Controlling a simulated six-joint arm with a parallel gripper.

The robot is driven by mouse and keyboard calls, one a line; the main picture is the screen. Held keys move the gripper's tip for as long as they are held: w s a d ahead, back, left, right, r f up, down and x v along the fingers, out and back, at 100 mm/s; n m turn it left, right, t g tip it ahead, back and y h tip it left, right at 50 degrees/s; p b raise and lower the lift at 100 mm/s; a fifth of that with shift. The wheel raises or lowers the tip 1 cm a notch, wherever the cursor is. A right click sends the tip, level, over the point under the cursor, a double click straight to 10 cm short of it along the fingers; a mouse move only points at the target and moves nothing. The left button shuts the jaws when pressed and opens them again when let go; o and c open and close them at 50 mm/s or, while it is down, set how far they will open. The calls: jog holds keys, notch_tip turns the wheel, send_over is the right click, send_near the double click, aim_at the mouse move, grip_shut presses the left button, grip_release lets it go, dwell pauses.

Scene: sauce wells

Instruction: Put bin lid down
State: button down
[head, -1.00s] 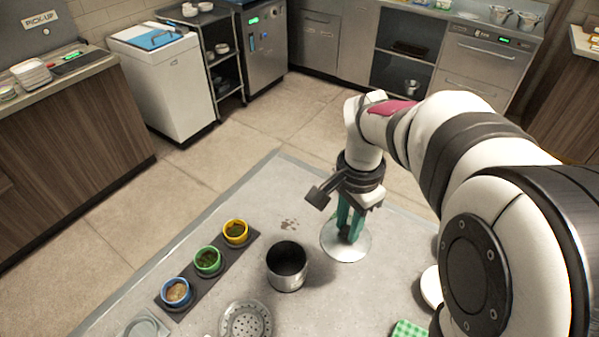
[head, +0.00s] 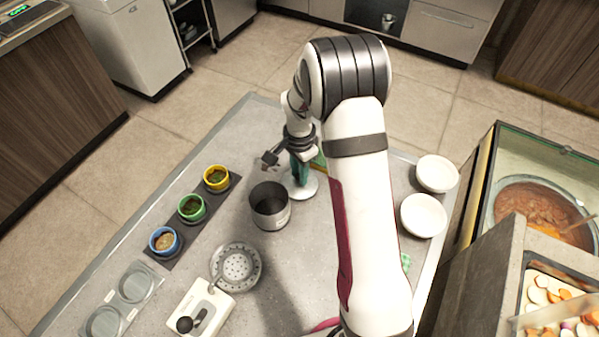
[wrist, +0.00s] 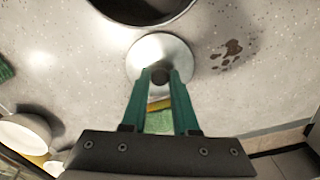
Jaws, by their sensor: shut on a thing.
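The lid is a round pale metal disc (head: 308,190) with a dark knob, beside the open bin at its right in the head view. In the wrist view the lid (wrist: 145,52) lies flat just below the bin's dark mouth. My gripper (wrist: 160,76) has green fingers shut on the knob; in the head view the gripper (head: 300,172) is upright over the lid. The lid is at or just above the counter; contact cannot be told. The bin (head: 271,216) is an open metal cylinder with a dark inside.
Yellow (head: 216,179), green (head: 192,208) and blue (head: 165,241) sauce cups stand on a dark strip at left. White bowls (head: 424,216) stand at right. A brown stain (wrist: 231,50) marks the counter near the lid.

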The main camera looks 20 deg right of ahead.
jog(key=shift+f, duration=0.45)
jog(key=c, duration=0.7)
grip_release()
jog(key=shift+f, duration=0.1)
notch_tip(320, 180, up, 12)
jog(key=s+a+r+n+y, duration=0.15)
jog(key=s+r, duration=0.25)
jog(key=s, duration=0.4)
jog(key=s+a+r+n+h, duration=0.1)
jog(key=s+a+r+n, duration=0.15)
jog(key=s+r, duration=0.4)
jog(key=s+a+f+n, duration=0.1)
jog(key=s, duration=0.3)
jog(key=s+f+n+y, duration=0.1)
jog(key=s, duration=0.4)
jog(key=s+a+n, duration=0.1)
jog(key=s+n, duration=0.1)
jog(key=s, duration=0.3)
jog(key=shift+a+f, duration=0.3)
jog(key=shift+f, duration=0.1)
